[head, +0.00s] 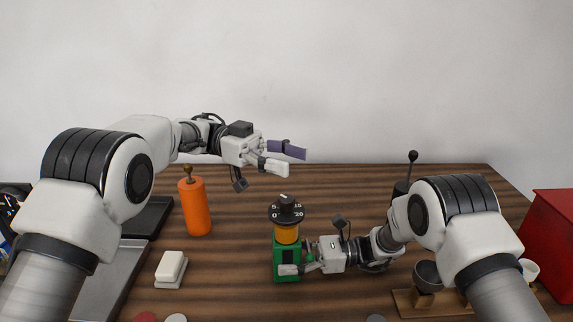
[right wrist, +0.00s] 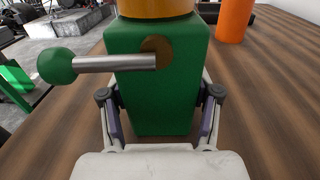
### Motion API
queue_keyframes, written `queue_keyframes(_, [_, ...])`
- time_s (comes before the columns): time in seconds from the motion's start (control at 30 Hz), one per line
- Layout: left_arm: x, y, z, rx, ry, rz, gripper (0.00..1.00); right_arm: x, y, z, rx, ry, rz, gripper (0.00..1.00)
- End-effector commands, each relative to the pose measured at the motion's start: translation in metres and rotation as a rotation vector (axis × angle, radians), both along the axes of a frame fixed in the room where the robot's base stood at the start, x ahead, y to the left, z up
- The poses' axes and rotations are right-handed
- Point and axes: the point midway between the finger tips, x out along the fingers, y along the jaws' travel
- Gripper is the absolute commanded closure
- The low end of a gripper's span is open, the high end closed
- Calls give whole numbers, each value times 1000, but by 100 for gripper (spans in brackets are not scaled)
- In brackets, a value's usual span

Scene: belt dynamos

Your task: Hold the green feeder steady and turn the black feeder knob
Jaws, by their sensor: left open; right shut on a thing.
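The green feeder (head: 287,262) stands upright on the wooden table, with an amber section (head: 286,234) and the black knob (head: 286,210) with white numbers on top. My right gripper (head: 288,268) is shut on the green body from the right, low down. In the right wrist view the green feeder (right wrist: 155,75) sits between its two fingers, and a metal crank with a green ball (right wrist: 56,66) sticks out to the left. My left gripper (head: 287,159) is open and empty, above the knob and apart from it.
An orange cylinder (head: 195,207) stands left of the feeder, and it shows in the right wrist view (right wrist: 234,20). A white block (head: 171,268) lies nearer left, beside a grey tray (head: 108,280). A dark cup on a wooden base (head: 427,277) and a red box (head: 550,240) are right.

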Motion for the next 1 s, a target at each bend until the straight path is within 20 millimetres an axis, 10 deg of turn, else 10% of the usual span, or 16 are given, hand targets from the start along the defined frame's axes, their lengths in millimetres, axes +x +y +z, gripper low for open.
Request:
queue_keyframes(0.17, [10,-3,-28,-7,-85,86,43,-1,0,-2,-1,2,1,100])
queue_keyframes(0.4, [14,83,-102,36,-49,388,43,-1,0,-1,-2,2,0,100])
queue_keyframes(0.57, [8,118,-97,3,4,458,43,0,0,-1,-2,2,0,100])
queue_keyframes(1.0, [1,32,-95,3,0,454,43,0,0,-1,-2,2,0,100])
